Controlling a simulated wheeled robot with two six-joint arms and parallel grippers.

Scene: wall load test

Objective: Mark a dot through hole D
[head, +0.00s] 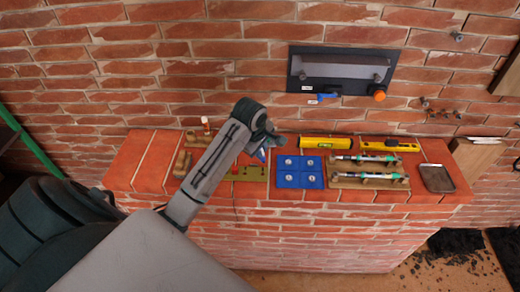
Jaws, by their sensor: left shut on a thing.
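My left arm reaches in from the lower left. Its gripper (266,141) is above the brick ledge, in front of the wall, and is shut on a small, mostly hidden thing with blue on it (262,155), which may be a marker. A dark plate (340,88) with a grey bar (338,70) is on the brick wall, up and right of the gripper. Hole letters are too small to read, so I cannot pick out hole D. My right gripper is not in view.
The brick ledge (150,160) holds an olive board (250,174) partly behind my arm, a blue tray (300,183), a yellow level (325,142), a wooden rack (368,182) with tubes and a dark tray (437,178). An orange knob (379,96) sits by the plate.

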